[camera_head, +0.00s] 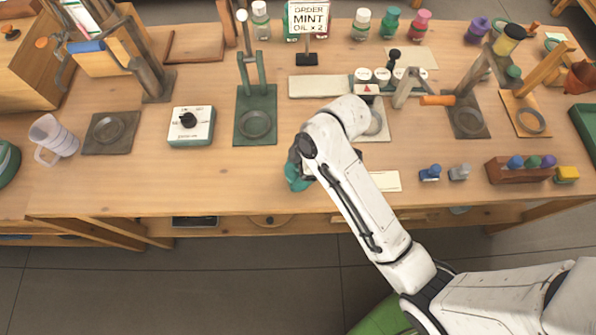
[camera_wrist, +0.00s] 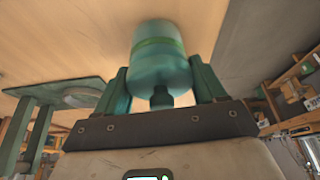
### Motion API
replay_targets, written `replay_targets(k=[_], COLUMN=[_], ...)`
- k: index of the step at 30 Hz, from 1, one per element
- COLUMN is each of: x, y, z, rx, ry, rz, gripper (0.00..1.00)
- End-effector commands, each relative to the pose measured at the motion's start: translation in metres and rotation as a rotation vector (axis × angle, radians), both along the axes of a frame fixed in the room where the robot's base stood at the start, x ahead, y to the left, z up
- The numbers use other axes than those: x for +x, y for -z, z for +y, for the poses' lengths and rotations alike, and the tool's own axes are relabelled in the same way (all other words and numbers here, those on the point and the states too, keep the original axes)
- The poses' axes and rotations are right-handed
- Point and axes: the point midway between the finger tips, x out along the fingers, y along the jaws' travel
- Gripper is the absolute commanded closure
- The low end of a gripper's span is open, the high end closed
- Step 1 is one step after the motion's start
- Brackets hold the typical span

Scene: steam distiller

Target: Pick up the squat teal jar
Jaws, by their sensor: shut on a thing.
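The squat teal jar (camera_wrist: 160,58) shows in the wrist view, with a lighter green band and a small dark knob on the end facing my wrist. My gripper (camera_wrist: 159,72) has one green finger on each side of it and is shut on it. In the head view a teal shape (camera_head: 296,178) shows beside my white wrist near the table's front edge. It fits the jar and fingers, but my arm hides most of it. Whether the jar touches the table cannot be told.
A green stand (camera_head: 255,118) and a white dial box (camera_head: 191,126) stand to the left. A cream card (camera_head: 385,181) lies right of my wrist. Small blue (camera_head: 430,173) and grey (camera_head: 459,173) pieces and a wooden rack (camera_head: 520,172) are farther right. The front left table is clear.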

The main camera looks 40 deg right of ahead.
Motion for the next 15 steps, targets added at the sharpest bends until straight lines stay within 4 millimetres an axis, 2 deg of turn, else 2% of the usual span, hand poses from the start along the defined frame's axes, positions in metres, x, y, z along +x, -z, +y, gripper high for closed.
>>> replay_targets(k=[1,4,15], x=[0.0,-0.0001,0.0009], y=[0.0,-0.0001,-0.0054], z=[-0.0001,-0.0001,0.0], rx=[0.0,0.0,0.001], ry=[0.0,0.0,0.001], rz=[0.0,0.0,-0.003], gripper=[0.59,0.68,0.68])
